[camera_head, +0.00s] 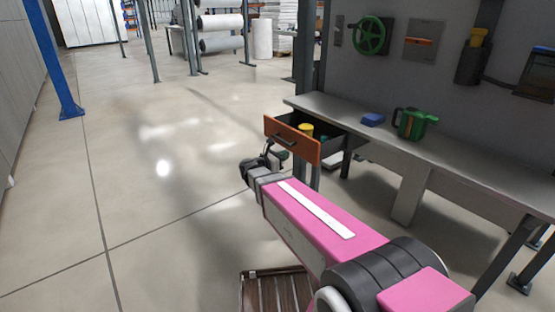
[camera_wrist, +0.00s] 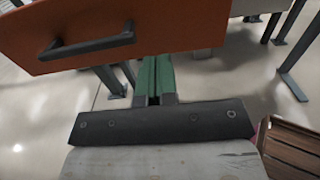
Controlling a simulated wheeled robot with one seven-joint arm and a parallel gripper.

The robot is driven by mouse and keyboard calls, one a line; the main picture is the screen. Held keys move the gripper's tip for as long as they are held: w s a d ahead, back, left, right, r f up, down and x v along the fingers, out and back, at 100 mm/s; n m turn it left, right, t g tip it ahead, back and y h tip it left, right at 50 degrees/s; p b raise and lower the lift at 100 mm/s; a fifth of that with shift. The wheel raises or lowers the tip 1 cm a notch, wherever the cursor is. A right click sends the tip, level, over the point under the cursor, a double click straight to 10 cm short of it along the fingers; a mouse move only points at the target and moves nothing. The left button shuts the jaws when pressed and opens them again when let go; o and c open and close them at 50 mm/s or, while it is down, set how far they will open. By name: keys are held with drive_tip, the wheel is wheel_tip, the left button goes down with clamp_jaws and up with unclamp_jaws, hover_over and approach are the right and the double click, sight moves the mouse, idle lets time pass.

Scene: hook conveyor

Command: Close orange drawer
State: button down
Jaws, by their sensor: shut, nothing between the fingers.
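The orange drawer (camera_head: 308,151) is pulled out from under the grey workbench, so its dark inside shows. Its orange front has a dark bar handle (camera_head: 285,139). In the wrist view the orange front (camera_wrist: 165,22) fills the upper left, with the handle (camera_wrist: 86,45) across it. My gripper (camera_head: 274,158) is low in front of the drawer front, near its lower edge. In the wrist view its green fingers (camera_wrist: 153,75) are together and empty, just below the drawer's bottom edge. I cannot tell whether they touch the front.
A yellow object (camera_head: 306,129) sits in the drawer. The workbench (camera_head: 470,165) carries a blue item (camera_head: 373,119) and a green can (camera_head: 412,123). A brown slatted item (camera_head: 275,292) is on the floor below my arm. Floor to the left is clear.

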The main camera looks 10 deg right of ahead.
sight(302, 148)
drive_tip(key=x, duration=0.7)
drive_tip(key=shift+w+d, duration=0.15)
drive_tip(key=shift+d, duration=0.15)
drive_tip(key=x, duration=1.9)
drive_tip(key=shift+w+r, duration=0.1)
drive_tip(key=shift+d, duration=0.1)
